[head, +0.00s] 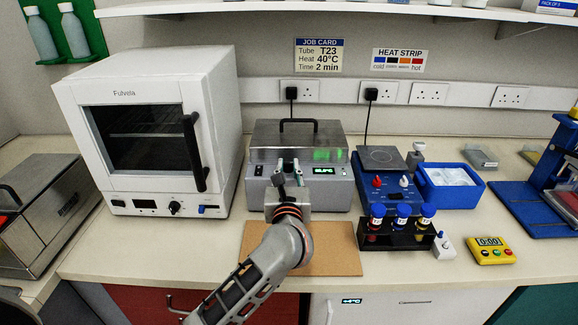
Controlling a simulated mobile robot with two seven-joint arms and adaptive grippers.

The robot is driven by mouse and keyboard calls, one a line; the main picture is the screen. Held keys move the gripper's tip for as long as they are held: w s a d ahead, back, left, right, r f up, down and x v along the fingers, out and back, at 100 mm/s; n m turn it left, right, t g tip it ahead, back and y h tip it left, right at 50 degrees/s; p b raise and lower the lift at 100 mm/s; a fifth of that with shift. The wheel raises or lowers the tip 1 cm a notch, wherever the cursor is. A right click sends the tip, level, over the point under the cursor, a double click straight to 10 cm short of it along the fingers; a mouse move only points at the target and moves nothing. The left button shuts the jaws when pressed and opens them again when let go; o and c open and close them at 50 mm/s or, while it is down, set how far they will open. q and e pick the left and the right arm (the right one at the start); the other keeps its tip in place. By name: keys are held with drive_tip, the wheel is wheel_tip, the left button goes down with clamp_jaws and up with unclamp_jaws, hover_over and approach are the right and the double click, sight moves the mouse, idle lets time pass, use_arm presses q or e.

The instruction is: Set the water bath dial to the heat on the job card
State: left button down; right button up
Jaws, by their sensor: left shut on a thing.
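The grey water bath (340,196) stands at the middle of the bench with a steel lid and black handle (298,121). Its small green display (324,171) is lit, but too small to read surely. My left gripper (288,170) is at its front panel, left of the display, shut on what appears to be the dial, which the fingers hide. The dial's pointer cannot be seen. The job card (319,55) on the wall reads Tube T23, Heat 40°C, Time 2 min. My right gripper is not in view.
A white oven (150,70) stands close on the left. On the right are a tube rack (395,240) with several blue-capped tubes, a hot plate (382,158), a blue ice tray (450,190) and a yellow timer (490,250). A brown mat (335,258) lies in front.

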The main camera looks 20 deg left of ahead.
use_arm(q)
drive_tip(key=shift+a+r+m+h, duration=0.1)
drive_tip(key=shift+a+m+h, duration=0.1)
drive_tip(key=shift+m+h, duration=0.4)
drive_tip(key=m+h+p, duration=0.1)
drive_tip(key=h, duration=0.1)
drive_tip(key=shift+a+t+h, duration=0.1)
drive_tip(key=shift+t+h, duration=0.3)
drive_tip(key=shift+a+m+h, duration=0.1)
drive_tip(key=shift+m+h, duration=0.8)
drive_tip(key=shift+m+h+p, duration=0.3)
drive_tip(key=shift+m+h, duration=0.7)
drive_tip(key=shift+h, duration=0.7)
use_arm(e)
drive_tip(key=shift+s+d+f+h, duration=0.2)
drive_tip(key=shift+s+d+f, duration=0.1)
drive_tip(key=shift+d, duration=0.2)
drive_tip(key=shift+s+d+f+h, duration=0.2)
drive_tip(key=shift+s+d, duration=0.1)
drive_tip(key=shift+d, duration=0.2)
use_arm(q)
drive_tip(key=shift+g, duration=0.3)
drive_tip(key=c, duration=1.9)
unclamp_jaws()
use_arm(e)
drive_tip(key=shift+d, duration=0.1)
